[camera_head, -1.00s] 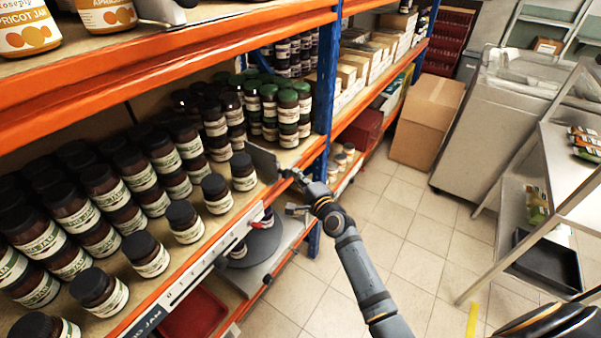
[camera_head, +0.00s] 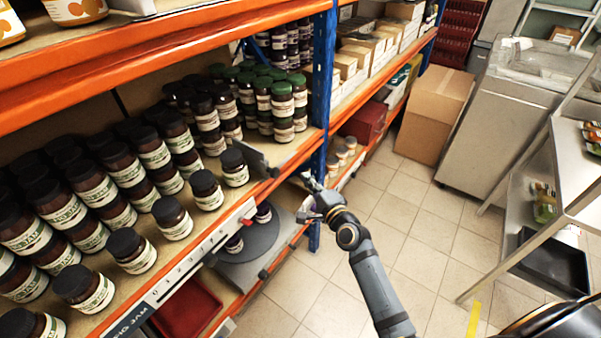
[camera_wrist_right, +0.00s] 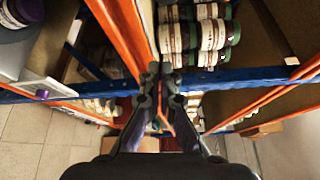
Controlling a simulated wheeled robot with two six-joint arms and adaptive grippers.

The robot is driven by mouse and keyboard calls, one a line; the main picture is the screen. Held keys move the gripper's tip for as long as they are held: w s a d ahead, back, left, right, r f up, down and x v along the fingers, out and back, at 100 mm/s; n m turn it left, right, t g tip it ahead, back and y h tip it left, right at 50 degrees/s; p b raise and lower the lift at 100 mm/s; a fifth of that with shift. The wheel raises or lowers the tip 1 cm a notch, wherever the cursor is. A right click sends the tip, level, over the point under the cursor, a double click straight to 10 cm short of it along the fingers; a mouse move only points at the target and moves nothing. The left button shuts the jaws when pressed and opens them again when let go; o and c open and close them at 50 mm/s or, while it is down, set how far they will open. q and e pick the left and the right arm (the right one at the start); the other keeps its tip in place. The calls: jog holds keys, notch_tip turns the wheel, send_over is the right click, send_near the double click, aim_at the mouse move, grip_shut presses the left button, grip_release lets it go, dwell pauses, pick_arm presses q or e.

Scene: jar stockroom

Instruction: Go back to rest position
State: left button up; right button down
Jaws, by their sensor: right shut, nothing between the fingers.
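My right gripper (camera_head: 308,194) is in front of the shelf rack, beside the lower part of the blue upright (camera_head: 321,110). It is shut and empty, apart from the jars. In the right wrist view its two fingers (camera_wrist_right: 161,78) lie close together, with nothing between them. My right arm reaches up to it from the bottom of the head view. My left gripper is in neither view.
Dark jars (camera_head: 135,250) fill the middle shelf, and green-lidded jars (camera_head: 283,99) stand near the upright. A grey divider plate (camera_head: 256,159) juts at the shelf edge. A round grey turntable (camera_head: 250,240) is below. A cardboard box (camera_head: 434,113) stands on the tiled floor, which is clear between rack and bench.

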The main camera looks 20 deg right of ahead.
jog(key=s+a+r, duration=0.1)
jog(key=s, duration=0.4)
jog(key=s+d+f+n+g+h, duration=0.1)
jog(key=s+d+f+n+g, duration=0.2)
jog(key=f, duration=0.9)
jog(key=s+f+n+g+h, duration=0.1)
jog(key=s+f+n+g, duration=0.15)
jog(key=s+f, duration=0.65)
jog(key=s+d+f+n+g+h, duration=0.1)
jog(key=d+f+n+g, duration=0.15)
jog(key=f, duration=1.25)
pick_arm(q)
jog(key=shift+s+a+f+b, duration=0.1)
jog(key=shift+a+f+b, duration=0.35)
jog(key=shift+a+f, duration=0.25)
pick_arm(e)
jog(key=s+d+f+n+g, duration=0.1)
jog(key=s+f+n+g, duration=0.1)
jog(key=s+f, duration=0.4)
jog(key=s+d+f+n+g, duration=0.1)
jog(key=s+f+n+g, duration=0.2)
jog(key=s, duration=1.2)
jog(key=s+d+f+n+g+h, duration=0.1)
jog(key=s+f+n+g, duration=0.1)
jog(key=s+f+n, duration=0.3)
jog(key=s+f, duration=0.3)
jog(key=s, duration=0.2)
jog(key=shift+s+d+f+g, duration=0.25)
jog(key=shift+s+f+g, duration=0.05)
jog(key=shift+s+g, duration=0.1)
